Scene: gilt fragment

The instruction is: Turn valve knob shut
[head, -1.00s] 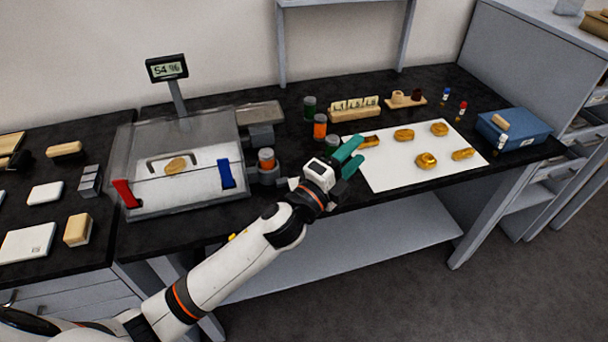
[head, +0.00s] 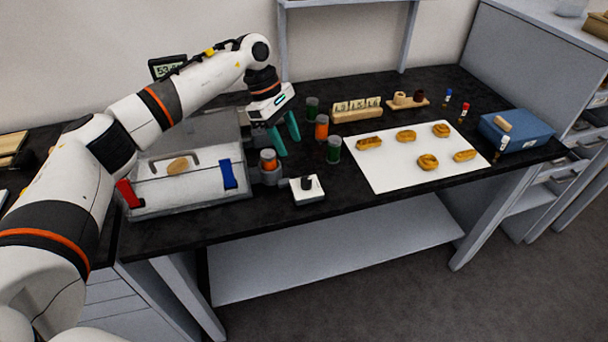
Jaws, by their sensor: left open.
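My left gripper (head: 284,143) is open, with its teal fingers pointing down. It hangs beside the grey fittings (head: 262,137) on the right side of a clear-topped chamber (head: 190,204). I cannot tell whether it touches them. An orange jar with a grey lid (head: 268,162) sits in a grey holder just below the fingers. A small white box with a black knob (head: 308,184) stands at the table's front edge, apart from the gripper. No part is plainly marked as the valve knob. My right gripper is not in view.
A red handle (head: 129,194) and a blue one (head: 228,174) are on the chamber's front; a tan fragment (head: 178,166) is inside. Several jars stand right of the gripper, near a white sheet (head: 385,182) with gold pieces. A blue box (head: 515,133) is at right.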

